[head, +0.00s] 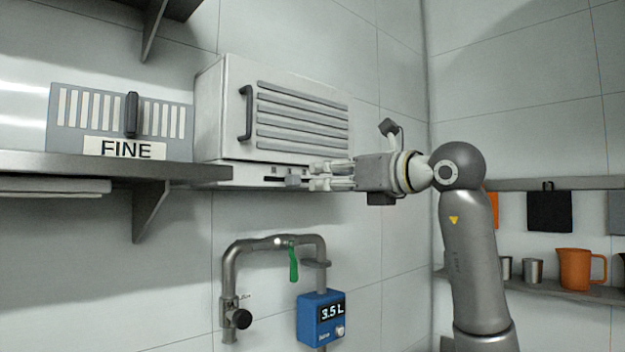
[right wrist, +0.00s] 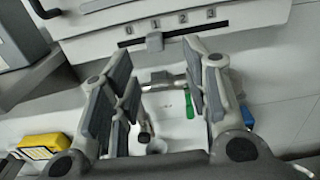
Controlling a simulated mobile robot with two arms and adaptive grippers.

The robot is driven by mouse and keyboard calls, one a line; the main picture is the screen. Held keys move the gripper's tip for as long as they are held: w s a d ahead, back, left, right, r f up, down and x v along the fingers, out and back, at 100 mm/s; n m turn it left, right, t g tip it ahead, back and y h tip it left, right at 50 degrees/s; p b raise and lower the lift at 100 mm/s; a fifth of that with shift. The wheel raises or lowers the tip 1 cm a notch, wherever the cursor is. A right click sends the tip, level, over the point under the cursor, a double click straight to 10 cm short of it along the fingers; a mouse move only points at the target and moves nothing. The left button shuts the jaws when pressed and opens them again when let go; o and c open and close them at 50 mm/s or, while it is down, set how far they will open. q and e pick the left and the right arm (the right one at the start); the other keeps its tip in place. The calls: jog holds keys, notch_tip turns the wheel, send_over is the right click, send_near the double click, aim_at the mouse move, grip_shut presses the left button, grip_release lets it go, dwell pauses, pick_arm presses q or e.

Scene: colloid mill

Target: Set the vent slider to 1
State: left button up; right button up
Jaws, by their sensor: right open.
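In the right wrist view the knob appears below the 1 mark. The knob also shows in the head view (head: 292,181), just left of my right fingertips. My right gripper (head: 318,176) is open and empty. In the right wrist view its fingers (right wrist: 158,62) lie on either side of the knob's line, with the knob just beyond the tips. My left gripper is not in view.
A grey shelf (head: 100,165) at left holds a slider panel (head: 70,110) labelled FINE. Below the box are a bent pipe (head: 232,270) with a green lever (head: 293,262) and a blue 3.5 L meter (head: 310,320). Orange jug (head: 575,270) and cups stand on the right shelf.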

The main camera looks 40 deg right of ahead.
jog(key=shift+s, duration=1.5)
